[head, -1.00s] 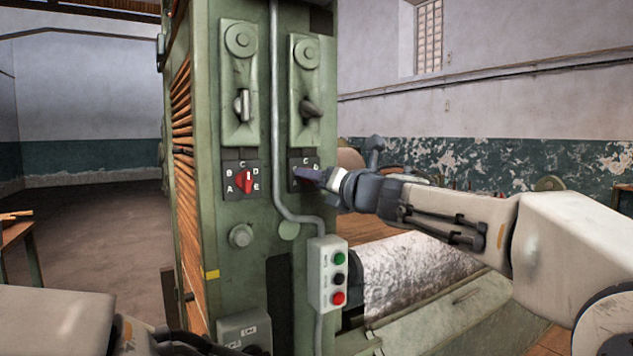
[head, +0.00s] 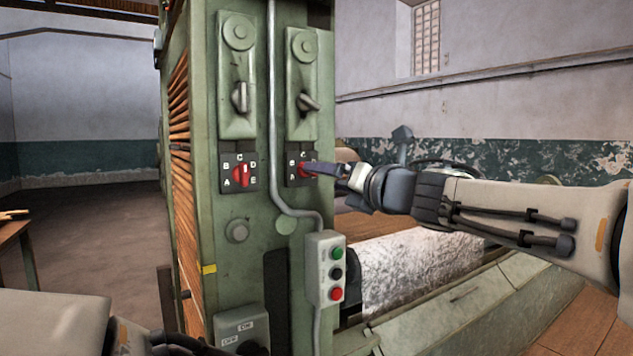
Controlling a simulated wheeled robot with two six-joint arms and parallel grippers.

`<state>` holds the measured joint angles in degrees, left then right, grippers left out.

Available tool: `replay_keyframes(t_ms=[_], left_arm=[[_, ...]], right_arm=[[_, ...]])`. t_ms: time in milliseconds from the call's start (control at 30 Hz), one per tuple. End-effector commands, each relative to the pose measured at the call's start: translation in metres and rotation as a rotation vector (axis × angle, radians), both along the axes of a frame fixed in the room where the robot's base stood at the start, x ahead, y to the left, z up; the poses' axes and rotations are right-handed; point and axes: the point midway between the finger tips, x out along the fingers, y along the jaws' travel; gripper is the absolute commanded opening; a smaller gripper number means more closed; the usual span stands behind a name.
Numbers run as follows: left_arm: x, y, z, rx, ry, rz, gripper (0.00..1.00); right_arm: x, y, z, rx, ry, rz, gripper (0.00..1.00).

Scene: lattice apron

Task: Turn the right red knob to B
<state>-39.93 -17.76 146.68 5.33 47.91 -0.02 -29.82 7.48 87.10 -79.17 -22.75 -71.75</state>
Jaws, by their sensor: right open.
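The right red knob (head: 304,169) sits on a dark plate (head: 291,172) with white letters, on the green machine panel. My right gripper (head: 317,169) is at this knob and covers its right part and some of the letters. Its jaws are open; whether they touch the knob I cannot tell. The knob's pointing direction is mostly hidden. The left red knob (head: 241,174) stands on its own plate with letters A to E and is fully visible, upright. My left arm shows at the lower left, but its gripper cannot be made out.
A grey conduit (head: 273,110) runs down between the two plates to a box (head: 325,270) with green, black and red buttons, below my right gripper. Grey levers (head: 307,102) stick out above the knobs. A grey box (head: 241,327) is low on the panel.

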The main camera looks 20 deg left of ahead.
Motion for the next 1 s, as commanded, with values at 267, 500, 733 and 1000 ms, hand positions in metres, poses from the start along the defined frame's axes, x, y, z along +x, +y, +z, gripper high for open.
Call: replay_keyframes(t_ms=[267,500,733,1000], left_arm=[[0.0,0.0,-0.005,0.0,0.0,0.0,0.46],[0.0,0.0,-0.004,0.0,0.0,0.0,0.46],[0.0,0.0,-0.005,0.0,0.0,0.0,0.46],[0.0,0.0,-0.005,0.0,0.0,0.0,0.46]], right_arm=[[-0.023,-0.029,-0.001,0.0,0.0,0.001,0.85],[-0.026,-0.032,0.0,-0.001,0.0,0.003,0.85],[-0.024,-0.036,-0.008,0.046,0.074,-0.033,0.85],[-0.035,-0.101,-0.138,0.533,0.885,-0.505,0.85]])
